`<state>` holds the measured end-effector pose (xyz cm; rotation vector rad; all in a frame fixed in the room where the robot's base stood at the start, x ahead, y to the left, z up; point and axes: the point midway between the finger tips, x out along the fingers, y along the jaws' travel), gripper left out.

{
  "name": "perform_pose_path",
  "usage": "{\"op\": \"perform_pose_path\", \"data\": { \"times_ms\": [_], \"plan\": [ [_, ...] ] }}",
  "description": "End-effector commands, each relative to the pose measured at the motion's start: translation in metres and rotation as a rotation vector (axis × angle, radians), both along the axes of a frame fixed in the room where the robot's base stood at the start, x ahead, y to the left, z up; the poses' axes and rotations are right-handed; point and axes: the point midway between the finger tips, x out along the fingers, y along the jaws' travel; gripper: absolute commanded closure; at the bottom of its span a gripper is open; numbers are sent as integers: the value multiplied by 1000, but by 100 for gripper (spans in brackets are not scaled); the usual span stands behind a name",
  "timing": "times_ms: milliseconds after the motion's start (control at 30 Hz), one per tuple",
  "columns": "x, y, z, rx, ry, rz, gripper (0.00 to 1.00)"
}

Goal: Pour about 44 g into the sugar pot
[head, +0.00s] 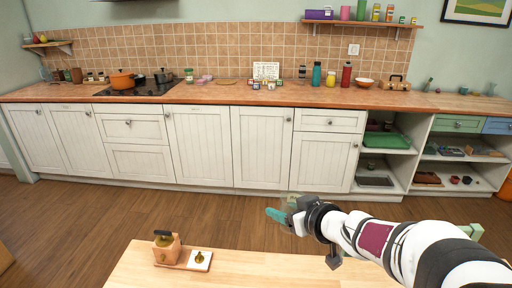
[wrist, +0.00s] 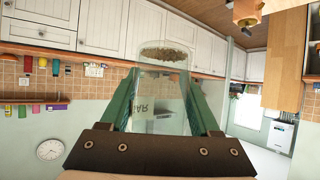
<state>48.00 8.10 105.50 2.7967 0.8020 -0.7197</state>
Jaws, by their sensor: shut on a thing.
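My gripper (head: 278,215) is in the air beyond and to the right of the wooden board. In the wrist view its green fingers (wrist: 165,105) are shut on a clear glass jar (wrist: 163,85) with lettering. Brown granules (wrist: 165,54) lie at the jar's base end, at the top of this upside-down picture. The jar looks roughly upright. A copper-coloured pot (head: 167,250) with a dark piece on top stands on the table, apart from my gripper. I take it as the sugar pot, though no label shows; its inside is hidden.
The pot stands on a small wooden board (head: 184,267), next to a white square (head: 199,260) with a brass piece. The pale table (head: 250,276) is otherwise bare right of the board. The counter (head: 220,93) with jars and bottles is far behind, across open floor.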

Motion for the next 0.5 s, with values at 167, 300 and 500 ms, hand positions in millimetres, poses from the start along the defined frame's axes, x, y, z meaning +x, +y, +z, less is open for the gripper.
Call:
{"op": "perform_pose_path", "data": {
  "times_ms": [167,300,500],
  "plan": [
    [18,89,-46,-1,5,258,100],
    [16,158,-85,-2,5,448,100],
    [-10,248,-146,-5,6,699,100]
  ]
}}
